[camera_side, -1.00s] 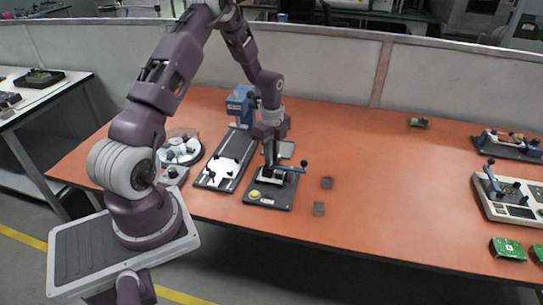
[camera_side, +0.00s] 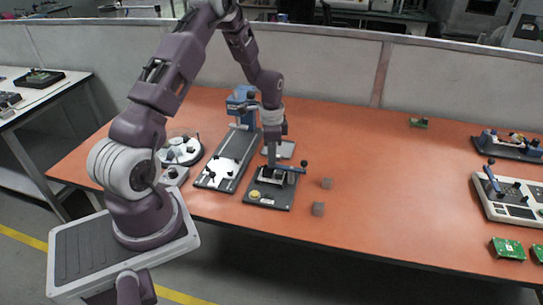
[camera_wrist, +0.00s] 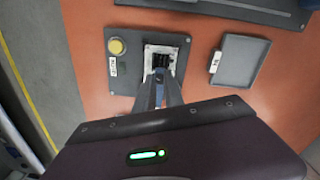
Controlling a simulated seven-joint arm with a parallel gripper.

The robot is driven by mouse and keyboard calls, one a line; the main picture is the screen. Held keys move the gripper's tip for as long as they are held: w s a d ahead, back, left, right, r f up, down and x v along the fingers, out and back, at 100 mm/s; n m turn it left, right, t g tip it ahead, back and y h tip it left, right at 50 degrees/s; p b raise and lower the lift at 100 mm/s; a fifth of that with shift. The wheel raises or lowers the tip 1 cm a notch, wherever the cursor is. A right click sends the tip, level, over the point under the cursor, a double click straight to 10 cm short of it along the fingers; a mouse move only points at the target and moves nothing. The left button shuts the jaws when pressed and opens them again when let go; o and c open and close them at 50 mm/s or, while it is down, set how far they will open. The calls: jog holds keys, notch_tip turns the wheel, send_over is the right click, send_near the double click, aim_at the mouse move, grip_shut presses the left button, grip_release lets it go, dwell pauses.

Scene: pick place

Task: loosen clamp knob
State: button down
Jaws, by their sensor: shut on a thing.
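The clamp fixture is a dark base plate (camera_side: 262,201) with a yellow button, a pale block and a blue lever (camera_side: 290,168) ending in a dark ball. My gripper (camera_side: 275,165) points down onto the middle of this fixture. In the wrist view, my gripper (camera_wrist: 158,88) is shut at a small dark clamp knob (camera_wrist: 160,66) over the pale block. The fingers hide much of the knob, and its exact turn cannot be made out. The base plate (camera_wrist: 120,77) and yellow button (camera_wrist: 117,46) also show there.
A grey tray (camera_wrist: 241,62) lies close beside the fixture. A long plate with a blue upright (camera_side: 240,105) and a round fixture (camera_side: 181,150) stand to the left. Two small grey blocks (camera_side: 318,208) lie to the right. The table's middle right is clear.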

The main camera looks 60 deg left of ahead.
jog(key=n, duration=0.5)
jog(key=shift+n, duration=0.3)
jog(key=n, duration=0.5)
jog(key=shift+d, duration=0.1)
jog(key=n, duration=0.5)
jog(key=shift+n, duration=0.4)
jog(key=n, duration=0.5)
jog(key=shift+s+n, duration=0.1)
jog(key=shift+n, duration=0.2)
jog(key=c, duration=1.4)
grip_release()
